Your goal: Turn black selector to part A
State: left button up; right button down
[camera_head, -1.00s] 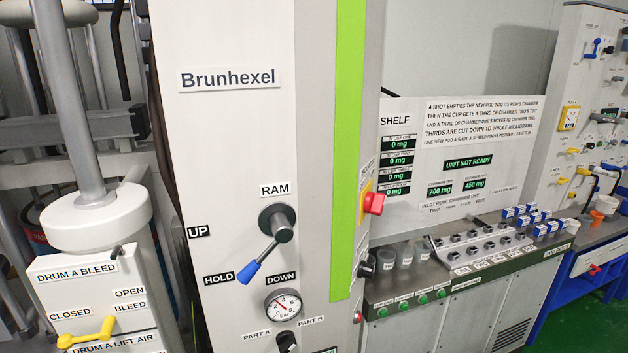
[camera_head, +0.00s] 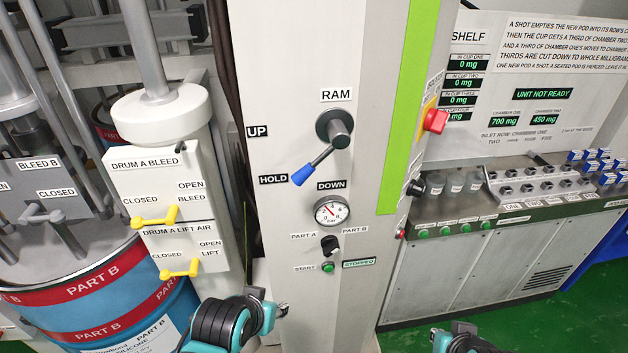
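The black selector (camera_head: 329,244) is a small knob on the front of the grey column, below the pressure gauge (camera_head: 331,212). The PART A label (camera_head: 303,236) is at its upper left and the PART B label (camera_head: 355,230) at its upper right. The knob is too small to tell for sure which label it points to. My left gripper (camera_head: 272,312) is below and left of the selector, apart from it; its fingers are too unclear to tell open from shut. Only the top of my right arm's end (camera_head: 458,338) shows at the bottom edge, with no fingertips visible.
The blue-tipped RAM lever (camera_head: 312,166) sticks out above the gauge, pointing to HOLD. A green START button (camera_head: 327,267) is below the selector. Yellow drum A valve handles (camera_head: 155,217) are at the left. A red emergency button (camera_head: 435,120) is on the column's right side.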

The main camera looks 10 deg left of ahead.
aim_at(330, 245)
jog(key=k+l+u, duration=0.15)
jog(key=k+l, duration=0.6)
jog(key=l, duration=0.15)
